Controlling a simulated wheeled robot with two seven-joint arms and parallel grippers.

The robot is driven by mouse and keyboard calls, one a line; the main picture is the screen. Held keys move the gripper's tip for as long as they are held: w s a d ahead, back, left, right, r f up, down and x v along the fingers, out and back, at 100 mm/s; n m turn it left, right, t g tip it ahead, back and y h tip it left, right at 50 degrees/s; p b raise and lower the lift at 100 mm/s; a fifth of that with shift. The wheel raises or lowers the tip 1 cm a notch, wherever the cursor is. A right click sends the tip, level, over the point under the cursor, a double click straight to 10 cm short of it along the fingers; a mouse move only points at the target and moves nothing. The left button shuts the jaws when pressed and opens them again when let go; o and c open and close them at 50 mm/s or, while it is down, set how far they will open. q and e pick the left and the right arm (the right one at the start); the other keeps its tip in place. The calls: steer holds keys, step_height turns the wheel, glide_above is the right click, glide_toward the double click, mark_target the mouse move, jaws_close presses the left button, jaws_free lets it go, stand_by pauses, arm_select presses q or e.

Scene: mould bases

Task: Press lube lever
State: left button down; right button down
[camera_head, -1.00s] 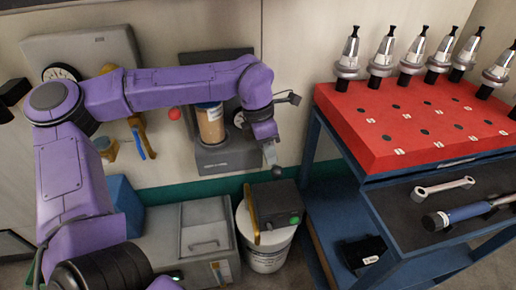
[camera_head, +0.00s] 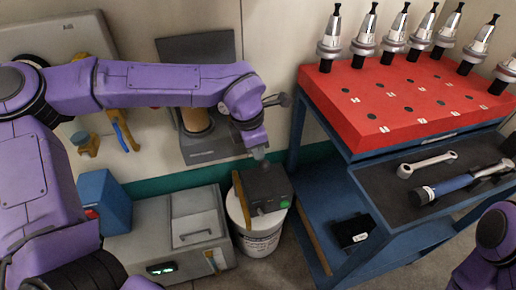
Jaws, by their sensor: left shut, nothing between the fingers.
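A dark grey wall unit (camera_head: 212,147) with an amber reservoir (camera_head: 197,119) stands behind my left arm, which covers part of it. A dark box (camera_head: 266,186) with a green button and a yellow strip on its left side sits on a white bucket (camera_head: 259,235). No part can be told for certain as the lube lever. My left gripper (camera_head: 260,153) points down, shut and empty, at the lower right of the wall unit and just over the dark box in the picture. Whether it touches either is unclear. Part of my right arm shows at the lower right; its gripper is out of view.
A blue cart on the right carries a red block (camera_head: 400,100) with several tool holders, a wrench (camera_head: 427,164) and a blue-handled tool (camera_head: 455,185). A grey cabinet (camera_head: 198,225) and a blue box (camera_head: 104,200) stand at the lower left. Bare floor shows beside the bucket.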

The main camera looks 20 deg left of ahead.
arm_select(q)
steer(key=p+v, duration=0.2)
steer(key=v, duration=0.7)
steer(key=shift+s+r, duration=0.15)
steer(key=shift+r, duration=0.2)
steer(key=shift+a, duration=0.1)
stand_by(0.3)
